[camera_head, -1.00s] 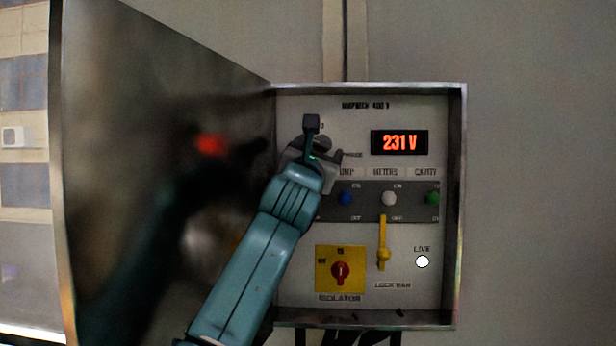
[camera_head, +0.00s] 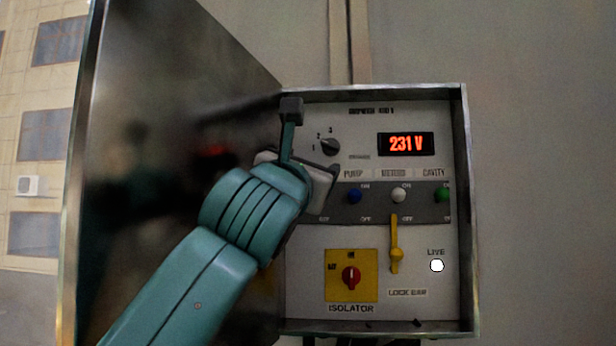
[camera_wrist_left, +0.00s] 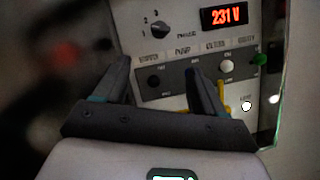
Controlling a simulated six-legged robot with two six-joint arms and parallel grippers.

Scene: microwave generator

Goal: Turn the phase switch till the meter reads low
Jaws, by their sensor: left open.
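The phase switch (camera_head: 330,147) is a dark round knob with marks 1, 2 and 3, at the panel's upper left. It also shows in the left wrist view (camera_wrist_left: 160,30). The meter (camera_head: 405,144) reads 231 V in red digits, and it reads the same in the wrist view (camera_wrist_left: 224,17). My left gripper (camera_head: 305,135) is in front of the panel, lower left of the switch and apart from it. In the wrist view its two fingers (camera_wrist_left: 158,75) are spread with nothing between them. My right gripper is not in view.
The cabinet door (camera_head: 170,150) stands open on the left. Below the switch are blue (camera_head: 354,196), white (camera_head: 398,195) and green (camera_head: 442,195) toggles, a yellow lock bar (camera_head: 396,246), a red isolator knob (camera_head: 350,278) and a lit LIVE lamp (camera_head: 437,266). The wall at right is clear.

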